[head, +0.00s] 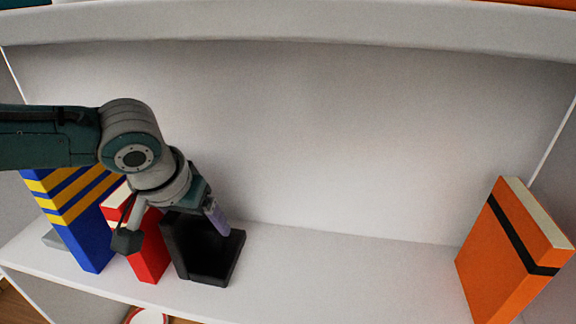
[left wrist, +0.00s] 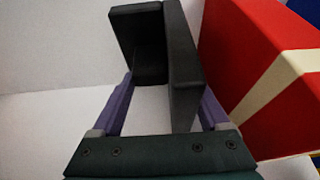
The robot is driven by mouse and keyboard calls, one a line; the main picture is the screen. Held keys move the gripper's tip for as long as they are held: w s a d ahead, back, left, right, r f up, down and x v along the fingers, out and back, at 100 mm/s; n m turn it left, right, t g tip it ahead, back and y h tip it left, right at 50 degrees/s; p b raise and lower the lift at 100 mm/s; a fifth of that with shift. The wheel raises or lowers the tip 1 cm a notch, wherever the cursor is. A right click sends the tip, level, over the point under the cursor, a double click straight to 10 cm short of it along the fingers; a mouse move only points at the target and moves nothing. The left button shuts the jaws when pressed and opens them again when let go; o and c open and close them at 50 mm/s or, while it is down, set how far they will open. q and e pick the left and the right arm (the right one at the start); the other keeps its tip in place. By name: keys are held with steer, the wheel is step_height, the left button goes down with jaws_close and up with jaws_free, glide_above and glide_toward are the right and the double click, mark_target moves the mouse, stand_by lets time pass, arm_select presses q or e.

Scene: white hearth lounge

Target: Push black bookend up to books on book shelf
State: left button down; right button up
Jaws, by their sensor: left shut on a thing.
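The black bookend (head: 206,268) stands on the white shelf (head: 340,280), just right of the red book (head: 150,250). My left gripper (head: 214,214) reaches down over it and is shut on the bookend. In the left wrist view, the purple fingers lie on either side of the bookend (left wrist: 183,60), and the red book (left wrist: 245,50) is close on its right. I cannot tell whether bookend and red book touch. A blue book with yellow stripes (head: 85,235) stands left of the red one, both partly hidden by my arm. My right gripper is not in view.
An upper shelf board (head: 300,25) runs overhead, and a white back panel (head: 340,130) closes the rear.

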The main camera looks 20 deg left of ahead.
arm_select(q)
jaws_free()
steer(key=shift+r, duration=0.1)
